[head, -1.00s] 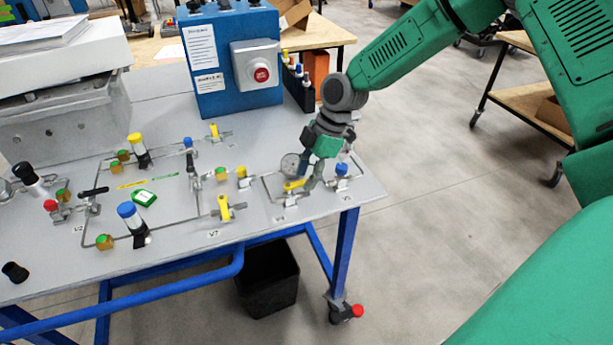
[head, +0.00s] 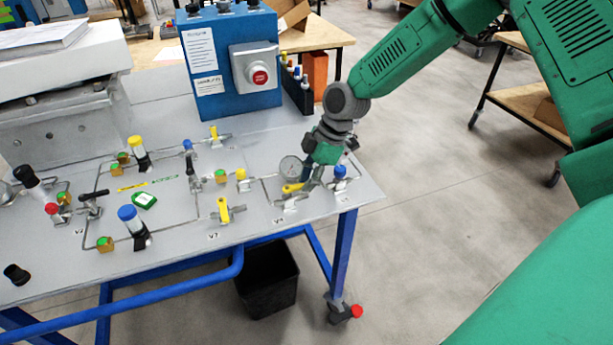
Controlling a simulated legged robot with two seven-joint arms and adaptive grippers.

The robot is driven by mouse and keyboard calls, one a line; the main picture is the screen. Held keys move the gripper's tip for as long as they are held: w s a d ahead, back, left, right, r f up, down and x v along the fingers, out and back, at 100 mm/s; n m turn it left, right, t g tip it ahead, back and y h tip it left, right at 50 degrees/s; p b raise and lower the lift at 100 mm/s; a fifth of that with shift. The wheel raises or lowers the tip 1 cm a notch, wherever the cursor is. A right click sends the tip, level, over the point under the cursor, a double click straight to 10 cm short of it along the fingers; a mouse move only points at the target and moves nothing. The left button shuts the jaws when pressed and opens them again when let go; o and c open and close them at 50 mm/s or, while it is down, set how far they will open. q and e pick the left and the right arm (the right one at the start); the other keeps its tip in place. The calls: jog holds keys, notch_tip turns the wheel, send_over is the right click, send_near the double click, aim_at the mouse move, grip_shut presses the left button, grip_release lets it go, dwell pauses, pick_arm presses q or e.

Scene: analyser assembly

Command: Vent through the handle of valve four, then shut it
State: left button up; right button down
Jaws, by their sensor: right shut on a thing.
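Valve four has a yellow handle (head: 292,188) and sits near the right end of the table, behind its small label (head: 279,221). My right gripper (head: 304,187) reaches down from the upper right and is shut on the yellow handle. Its fingers partly hide the handle and the valve body. A round gauge (head: 290,167) stands just behind the handle. My left gripper is not in view.
A blue-knobbed valve (head: 340,172) stands close to the right of my gripper. The yellow-handled valve V7 (head: 223,211) is to the left. A blue box with a red button (head: 260,77) stands behind. A black bin (head: 267,281) is below the table.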

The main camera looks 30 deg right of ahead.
jog(key=m, duration=0.1)
jog(key=m+p, duration=0.1)
jog(key=s+m+t+p, duration=0.1)
jog(key=shift+a+r+h, duration=0.25)
jog(key=shift+a+h, duration=0.15)
jog(key=m+p, duration=0.1)
jog(key=m, duration=0.1)
jog(key=s+a+m+t+h+p, duration=0.1)
jog(key=m, duration=0.2)
jog(key=shift+s+a+t, duration=0.15)
jog(key=shift+a+t, duration=0.05)
jog(key=shift+t, duration=0.1)
jog(key=m, duration=0.1)
jog(key=a+m+h+p, duration=0.1)
jog(key=m, duration=0.1)
jog(key=a+m+h+p, duration=0.1)
jog(key=m, duration=0.1)
jog(key=shift+s+t, duration=0.2)
jog(key=shift+t, duration=0.1)
jog(key=shift+w+a+m+h+p, duration=0.1)
jog(key=shift+a+m+h+p, duration=0.3)
jog(key=shift+m, duration=0.55)
jog(key=shift+w+a+m+h+p, duration=0.1)
jog(key=shift+a+m+h+p, duration=0.25)
jog(key=shift+m, duration=0.6)
jog(key=c, duration=1.7)
grip_release()
jog(key=shift+c, duration=0.2)
jog(key=shift+o, duration=1)
jog(key=shift+f, duration=0.15)
